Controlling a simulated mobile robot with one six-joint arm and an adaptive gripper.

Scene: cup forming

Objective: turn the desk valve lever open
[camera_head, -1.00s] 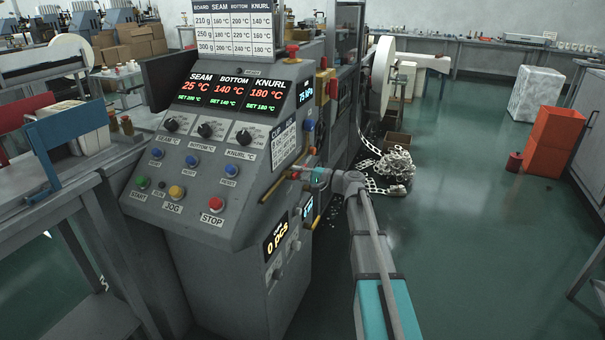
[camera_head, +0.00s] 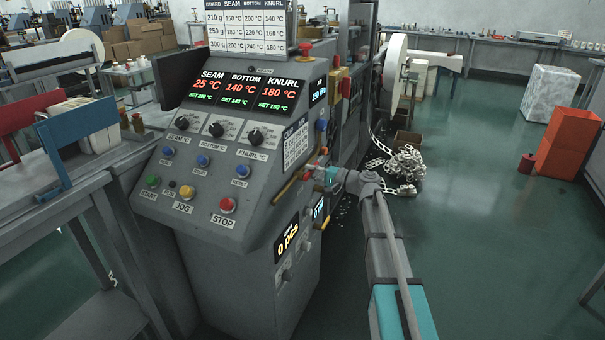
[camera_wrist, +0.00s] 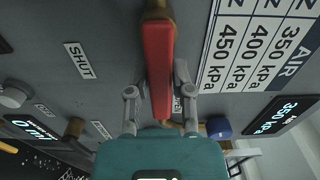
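The desk valve lever (camera_wrist: 158,70) is a red bar on a brass pivot (camera_wrist: 157,10) at the top of the wrist view. It points down the picture toward my gripper. My gripper (camera_wrist: 157,95) has one finger on each side of the lever, with a visible gap at the left finger. A SHUT label (camera_wrist: 80,60) is on the panel left of the lever. Another label (camera_wrist: 178,104), partly hidden, ends in "EN" beside the lever's free end. In the head view my gripper (camera_head: 322,174) is at the console's right side, and the lever is mostly hidden there.
The grey console (camera_head: 225,165) carries knobs, buttons and displays close by. A pressure display (camera_wrist: 283,115) reads 350 kPa. A blue knob (camera_wrist: 219,127) sits right of my gripper. A brass pipe (camera_head: 287,187) runs beside my gripper. Open floor (camera_head: 470,240) lies to the right.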

